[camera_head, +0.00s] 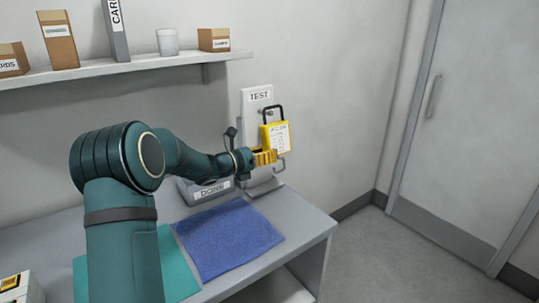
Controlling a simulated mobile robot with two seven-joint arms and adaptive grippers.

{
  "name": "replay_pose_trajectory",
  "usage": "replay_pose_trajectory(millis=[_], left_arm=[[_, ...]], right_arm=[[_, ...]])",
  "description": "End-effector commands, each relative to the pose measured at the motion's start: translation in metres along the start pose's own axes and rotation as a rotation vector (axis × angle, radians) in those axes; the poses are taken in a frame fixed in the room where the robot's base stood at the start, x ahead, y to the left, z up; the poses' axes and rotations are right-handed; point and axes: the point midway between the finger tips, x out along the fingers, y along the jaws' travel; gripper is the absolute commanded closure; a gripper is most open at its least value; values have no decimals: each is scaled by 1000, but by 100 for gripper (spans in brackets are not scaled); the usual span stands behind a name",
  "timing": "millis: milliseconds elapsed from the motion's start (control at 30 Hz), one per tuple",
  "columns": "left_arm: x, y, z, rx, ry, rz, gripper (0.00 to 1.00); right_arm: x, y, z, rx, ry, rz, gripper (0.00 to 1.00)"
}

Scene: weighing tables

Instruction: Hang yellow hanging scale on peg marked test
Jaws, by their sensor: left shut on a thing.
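The yellow hanging scale (275,137) has a white label face, a black handle loop (273,112) on top and a grey hook (281,165) below. My left gripper (264,157) is shut on the scale near its lower left. It holds the scale upright in front of the white board marked TEST (258,97). A small peg (264,111) on the board shows near the left side of the handle loop. I cannot tell whether the loop is around the peg or only in front of it. My right gripper is not in view.
The board stands at the back of a grey table (300,222). A blue cloth (228,235), a teal mat (178,272) and a grey labelled box (206,190) are on the table. A shelf (120,66) with boxes is above. Open floor and a door (468,125) are at right.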

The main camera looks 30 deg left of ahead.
Motion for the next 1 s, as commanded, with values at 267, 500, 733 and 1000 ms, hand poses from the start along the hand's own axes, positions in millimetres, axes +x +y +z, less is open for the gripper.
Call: replay_pose_trajectory(millis=[267, 500, 733, 1000], left_arm=[[0, 15, 4, 1, -2, 0, 100], [0, 28, 6, 0, -2, 0, 100], [0, 39, 2, 1, -1, -1, 100], [0, 46, -3, 0, -1, -1, 100]], right_arm=[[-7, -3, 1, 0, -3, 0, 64], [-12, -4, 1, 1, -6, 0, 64], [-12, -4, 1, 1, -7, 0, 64], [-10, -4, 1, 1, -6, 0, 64]])
